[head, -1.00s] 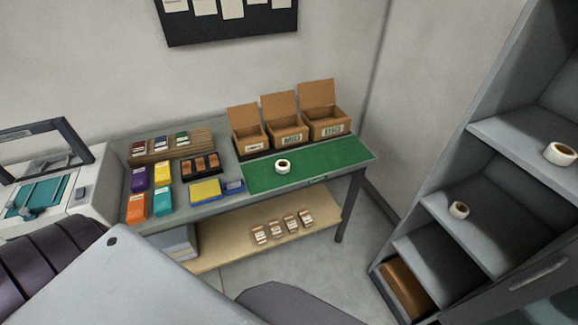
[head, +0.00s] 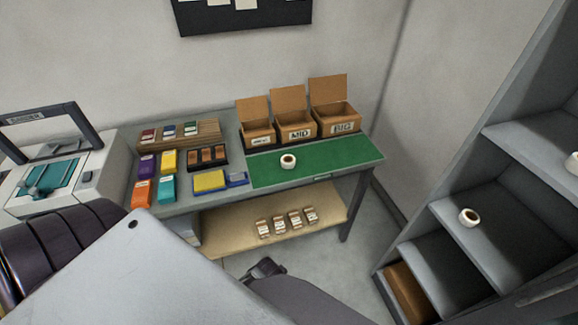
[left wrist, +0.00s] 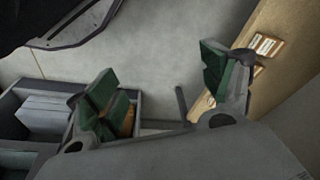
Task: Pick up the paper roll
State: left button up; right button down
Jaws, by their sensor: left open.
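A white paper roll (head: 288,161) lies on the green mat (head: 345,158) on the table. Another white roll (head: 469,217) stands on a grey shelf at the right, and a third (head: 572,163) on the shelf above is cut by the frame edge. In the left wrist view my left gripper (left wrist: 160,90) is open, its green-padded fingers wide apart with nothing between them. It is over the floor beside the table's lower shelf, away from the rolls. No roll shows in that view. A dark arm end (head: 264,269) shows at the bottom of the head view; its fingers are not clear.
Open cardboard boxes (head: 296,130) stand behind the mat. Coloured boxes and trays fill the table's left part, beside a press-like machine (head: 60,175). Small items (head: 288,222) sit on the lower shelf. The grey shelf unit (head: 500,240) bounds the right side.

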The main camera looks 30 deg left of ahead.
pick_arm(q)
jog(key=w+a+r+t, duration=0.15)
jog(key=w+r, duration=0.25)
jog(key=r, duration=0.5)
jog(key=w+a+r+t, duration=0.15)
jog(key=w+r, duration=0.25)
jog(key=r, duration=0.6)
jog(key=w+a+r+t, duration=0.2)
jog(key=w+a+r, duration=0.2)
jog(key=a+r, duration=0.1)
jog(key=w+a+r+t+h, duration=0.1)
jog(key=w+a+r+t, duration=0.2)
jog(key=w+a+r, duration=0.2)
jog(key=w+a+r+t+b, duration=0.1)
jog(key=w+a+r+t, duration=0.1)
jog(key=w+a+r, duration=0.3)
jog(key=shift+a+r+n, duration=0.15)
jog(key=shift+a+n, duration=0.05)
jog(key=shift+a, duration=0.4)
jog(key=shift+a+r+n, duration=0.15)
jog(key=shift+a+n, duration=0.05)
jog(key=shift+a, duration=0.35)
jog(key=shift+w, duration=0.1)
send_near(291, 159)
jog(key=shift+w+f, duration=0.45)
jog(key=shift+w, duration=0.1)
jog(key=shift+p+x, duration=0.55)
jog(key=shift+x, duration=2.05)
